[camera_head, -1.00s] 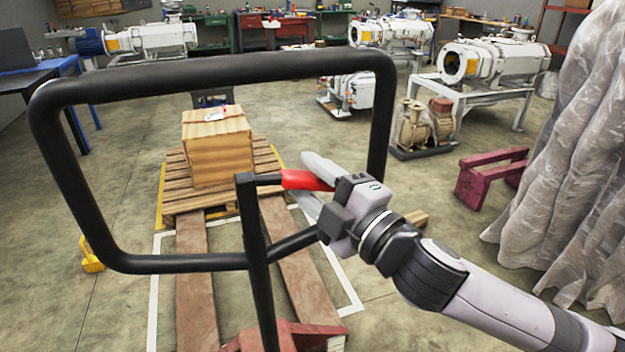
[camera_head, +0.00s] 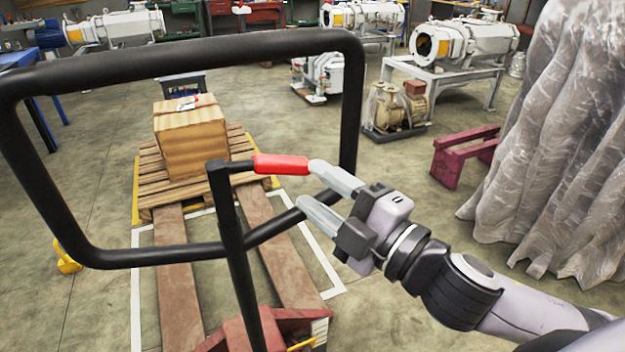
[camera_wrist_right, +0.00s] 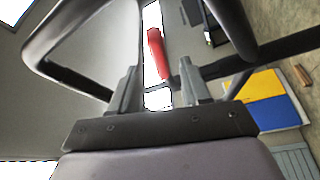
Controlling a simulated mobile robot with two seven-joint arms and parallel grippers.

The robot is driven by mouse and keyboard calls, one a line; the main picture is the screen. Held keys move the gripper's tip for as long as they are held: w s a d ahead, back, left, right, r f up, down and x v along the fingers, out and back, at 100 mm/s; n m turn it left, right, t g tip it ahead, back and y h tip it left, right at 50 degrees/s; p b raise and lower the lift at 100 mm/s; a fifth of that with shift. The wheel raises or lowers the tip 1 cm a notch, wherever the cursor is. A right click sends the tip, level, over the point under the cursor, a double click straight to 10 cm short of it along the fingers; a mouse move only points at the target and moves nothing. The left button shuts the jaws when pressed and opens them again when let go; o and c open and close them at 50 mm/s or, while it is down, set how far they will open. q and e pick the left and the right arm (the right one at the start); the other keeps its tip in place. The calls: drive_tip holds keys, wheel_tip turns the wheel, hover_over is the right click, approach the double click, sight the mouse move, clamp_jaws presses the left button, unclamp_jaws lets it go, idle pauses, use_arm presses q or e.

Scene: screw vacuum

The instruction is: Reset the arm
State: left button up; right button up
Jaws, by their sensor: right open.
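My right gripper (camera_head: 309,185) is open, with its two pale fingers spread apart. Its upper fingertip overlaps the right end of the red lever (camera_head: 282,165) in the head view; I cannot tell whether they touch. The lower finger is below the lever. The lever sits on the black handle post (camera_head: 235,255) inside the pallet jack's black handle loop (camera_head: 200,48). In the right wrist view the red lever (camera_wrist_right: 157,54) shows beyond the gap between the open fingers (camera_wrist_right: 160,90). My left gripper is out of view.
A wooden crate (camera_head: 190,140) stands on a pallet (camera_head: 150,197) beyond the handle. The jack's red base (camera_head: 275,325) is below. A maroon stand (camera_head: 463,158) and a plastic-draped object (camera_head: 545,140) are at the right. Open floor lies between them and the jack.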

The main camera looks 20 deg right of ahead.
drive_tip(key=shift+s, duration=0.1)
idle(0.5)
drive_tip(key=shift+d+f+m, duration=0.15)
drive_tip(key=shift+f+m, duration=0.15)
drive_tip(key=shift+m, duration=0.1)
drive_tip(key=s+d+f+m+g+h, duration=0.1)
drive_tip(key=d+f+m+g+h, duration=0.3)
drive_tip(key=f, duration=0.3)
drive_tip(key=s+d+f+m+g+h, duration=0.1)
drive_tip(key=s+f+m+h, duration=0.15)
drive_tip(key=f+m, duration=0.4)
drive_tip(key=s+d+f+m+g, duration=0.1)
drive_tip(key=s+f+m+g, duration=0.5)
drive_tip(key=s+f+g, duration=0.65)
drive_tip(key=w+a+f+t+y+p, duration=0.1)
drive_tip(key=w+a+f+t+p, duration=0.1)
drive_tip(key=f+t, duration=0.5)
drive_tip(key=shift+w+a+f+t+p, duration=0.2)
drive_tip(key=shift+w+t+p, duration=0.7)
drive_tip(key=shift+w+t, duration=0.55)
drive_tip(key=shift+s+n, duration=0.1)
drive_tip(key=shift+n, duration=0.15)
